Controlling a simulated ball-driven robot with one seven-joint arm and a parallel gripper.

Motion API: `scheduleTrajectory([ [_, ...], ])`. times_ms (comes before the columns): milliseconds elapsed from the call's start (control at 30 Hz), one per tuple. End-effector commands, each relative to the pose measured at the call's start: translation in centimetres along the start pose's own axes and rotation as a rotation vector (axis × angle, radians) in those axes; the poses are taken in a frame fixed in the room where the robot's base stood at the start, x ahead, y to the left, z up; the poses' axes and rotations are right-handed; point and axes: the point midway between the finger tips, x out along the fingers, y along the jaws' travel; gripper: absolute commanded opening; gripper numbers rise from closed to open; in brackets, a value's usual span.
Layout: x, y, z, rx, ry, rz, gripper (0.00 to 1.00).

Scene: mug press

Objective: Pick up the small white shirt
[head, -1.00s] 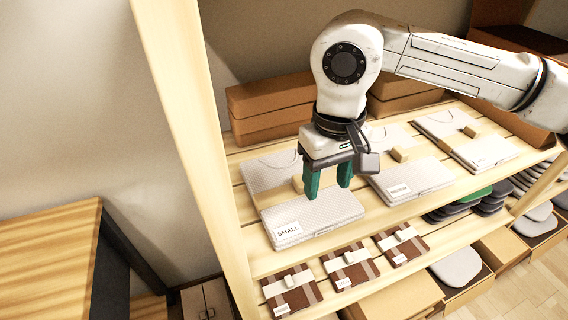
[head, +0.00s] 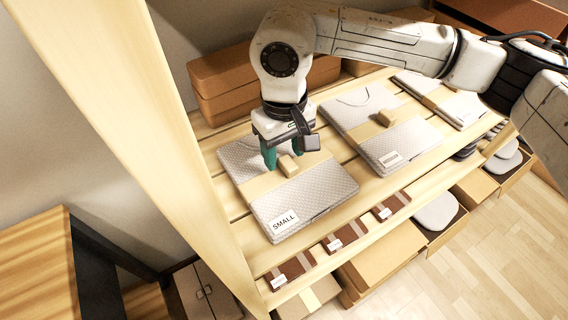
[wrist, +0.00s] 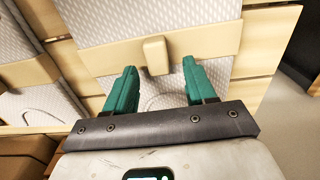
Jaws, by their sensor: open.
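The small white shirt (head: 305,203) lies folded flat on the upper wooden shelf, with a "SMALL" label at its front corner. A tan band crosses it and carries a raised tan block (head: 288,166). My gripper (head: 284,160) is over the back part of this shirt, its green fingers apart and empty, close to the block. In the wrist view, the block (wrist: 155,55) stands just beyond the gap between the open fingertips (wrist: 158,75). Whether the fingertips touch the cloth I cannot tell.
A second banded white shirt (head: 395,146) lies to the right, and another (head: 450,102) beyond it. Brown boxes (head: 225,85) stand behind. A wooden post (head: 125,110) rises at left. Small brown labelled packs (head: 345,237) lie on the level below.

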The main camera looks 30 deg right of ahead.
Motion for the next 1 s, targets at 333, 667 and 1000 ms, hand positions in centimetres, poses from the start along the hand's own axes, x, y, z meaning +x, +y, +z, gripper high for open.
scheduleTrajectory([
  [333,1.30,0.08,-0.01,0.002,0.000,0.000,0.55],
  [667,1.27,0.08,0.00,0.002,0.000,0.001,0.28],
  [1000,1.26,0.08,0.00,0.002,0.000,0.001,0.00],
])
